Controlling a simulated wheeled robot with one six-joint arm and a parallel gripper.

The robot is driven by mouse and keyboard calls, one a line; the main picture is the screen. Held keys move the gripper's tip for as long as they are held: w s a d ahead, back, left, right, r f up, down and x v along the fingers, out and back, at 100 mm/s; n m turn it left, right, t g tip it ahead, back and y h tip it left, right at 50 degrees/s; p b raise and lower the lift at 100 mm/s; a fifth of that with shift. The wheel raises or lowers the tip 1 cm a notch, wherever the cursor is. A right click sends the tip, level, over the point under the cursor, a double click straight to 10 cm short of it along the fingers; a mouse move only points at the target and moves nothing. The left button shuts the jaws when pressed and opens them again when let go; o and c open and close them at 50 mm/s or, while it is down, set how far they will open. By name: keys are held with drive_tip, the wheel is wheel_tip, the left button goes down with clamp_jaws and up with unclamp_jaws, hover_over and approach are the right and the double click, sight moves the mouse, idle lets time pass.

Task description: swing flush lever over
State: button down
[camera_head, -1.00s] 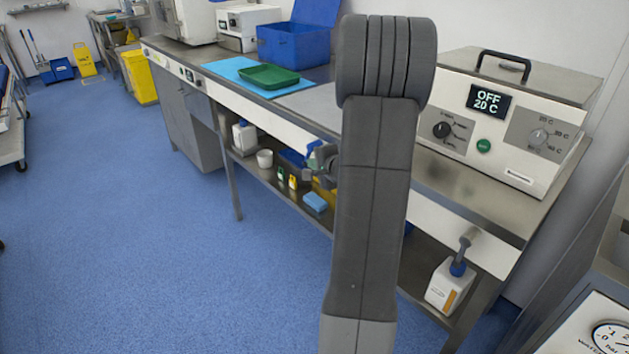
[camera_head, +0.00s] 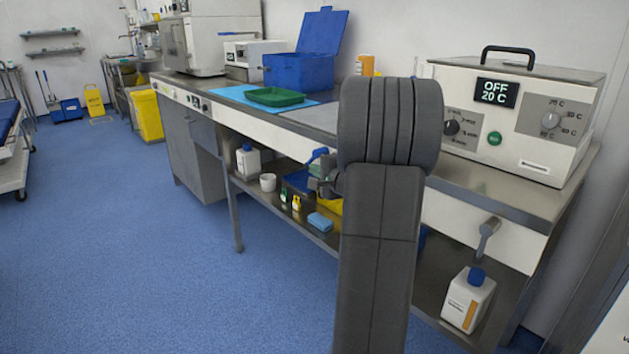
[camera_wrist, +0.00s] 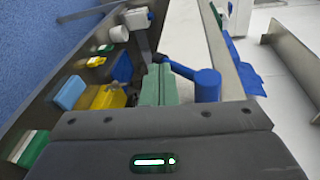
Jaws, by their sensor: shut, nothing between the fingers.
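A blue lever (camera_wrist: 207,85) with a round hub is on the white front panel of the bench in the wrist view. Its thin arm reaches left to beside my fingers. It also shows small in the head view (camera_head: 317,155), just above my gripper (camera_head: 324,180). My gripper, with green fingers (camera_wrist: 157,85), is shut and empty, close beside the lever's arm; I cannot tell if they touch. A second lever, grey (camera_head: 488,236), hangs from the panel farther right, above a white bottle. Which one is the flush lever is not marked.
A bath unit reading OFF 20 C (camera_head: 515,120) stands on the bench top at right. A white bottle with a blue cap (camera_head: 468,300), a blue sponge (camera_head: 320,222) and other items sit on the lower shelf. The blue floor (camera_head: 180,280) is clear at left.

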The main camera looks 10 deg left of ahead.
drive_tip(key=shift+w+a+r+b, duration=0.1)
drive_tip(key=shift+w+a+b, duration=0.3)
drive_tip(key=shift+b, duration=0.6)
drive_tip(key=shift+w+a+r+b, duration=0.1)
drive_tip(key=shift+w+a+b, duration=0.1)
drive_tip(key=shift+a+b, duration=0.55)
drive_tip(key=shift+d+b, duration=0.2)
drive_tip(key=shift+b, duration=0.1)
drive_tip(key=shift+w+a, duration=0.15)
drive_tip(key=shift+w, duration=0.05)
